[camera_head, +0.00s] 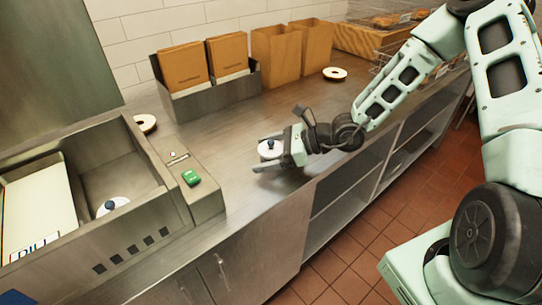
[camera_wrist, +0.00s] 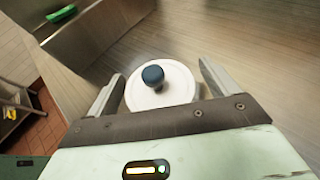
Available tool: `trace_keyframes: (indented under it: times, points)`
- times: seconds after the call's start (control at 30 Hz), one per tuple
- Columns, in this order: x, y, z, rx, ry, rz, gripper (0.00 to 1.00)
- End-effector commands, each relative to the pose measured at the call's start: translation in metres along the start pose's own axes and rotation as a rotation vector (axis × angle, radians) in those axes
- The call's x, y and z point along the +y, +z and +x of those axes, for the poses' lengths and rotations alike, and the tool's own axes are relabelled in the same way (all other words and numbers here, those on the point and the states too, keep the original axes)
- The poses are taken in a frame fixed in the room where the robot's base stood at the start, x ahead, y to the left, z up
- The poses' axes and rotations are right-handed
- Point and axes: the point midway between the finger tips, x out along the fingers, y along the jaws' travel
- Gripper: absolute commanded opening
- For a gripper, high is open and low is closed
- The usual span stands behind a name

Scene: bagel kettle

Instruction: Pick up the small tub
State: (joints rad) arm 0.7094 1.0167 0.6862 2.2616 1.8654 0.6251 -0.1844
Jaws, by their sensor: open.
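A white round lidded item with a dark blue knob, apparently the small tub (camera_wrist: 178,90), sits between my gripper's fingers in the wrist view. It also shows on the counter in the head view (camera_head: 268,154). My gripper (camera_head: 260,155) is open, low over the metal counter, with a finger on each side of the tub. In the wrist view, the fingers of my gripper (camera_wrist: 161,72) stand apart, with a visible gap to the tub's right; contact on the left is unclear. The tub's lower part is hidden.
A similar white item with a dark knob (camera_head: 112,206) lies in the sink basin at left. Paper bags (camera_head: 228,55) stand in a metal holder at the back. The counter's front edge is close to my gripper.

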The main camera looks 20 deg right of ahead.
Motion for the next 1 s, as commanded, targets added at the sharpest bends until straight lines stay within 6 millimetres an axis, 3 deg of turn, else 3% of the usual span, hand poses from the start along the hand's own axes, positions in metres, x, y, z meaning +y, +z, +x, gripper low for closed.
trace_keyframes:
  times: [0.1,0.13,0.3,0.73,1.0]
  points:
    - [0.000,0.000,0.000,0.000,0.000,0.000,0.87]
    - [0.000,0.000,0.000,0.000,0.000,0.000,0.82]
    - [0.000,0.000,-0.001,0.000,0.000,0.000,0.36]
    - [-0.001,0.007,-0.004,-0.001,-0.001,-0.003,0.36]
    - [-0.001,0.043,-0.019,0.000,-0.003,-0.007,0.36]
